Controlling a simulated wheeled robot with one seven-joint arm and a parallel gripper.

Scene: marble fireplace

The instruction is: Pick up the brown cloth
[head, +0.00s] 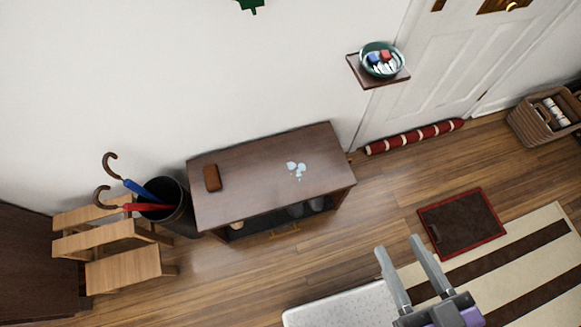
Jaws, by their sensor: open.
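A small reddish-brown folded piece, which looks like the brown cloth (212,177), lies on the left end of the dark wooden bench table (250,185). My gripper (398,244) is at the lower right of the head view, with its two grey fingers apart and nothing between them. It is well to the right of the cloth and nearer to me, and not touching the table. Pale blue-white spots (296,169), like a spill, lie on the table top right of the cloth.
An umbrella bin (178,213) and a wooden step stool (100,240) stand left of the table. A wall shelf (358,70) holds a bowl (381,60). A dark red-edged mat (462,222), a striped rug (520,262) and a white padded piece (340,308) lie low. Bare floor lies before the table.

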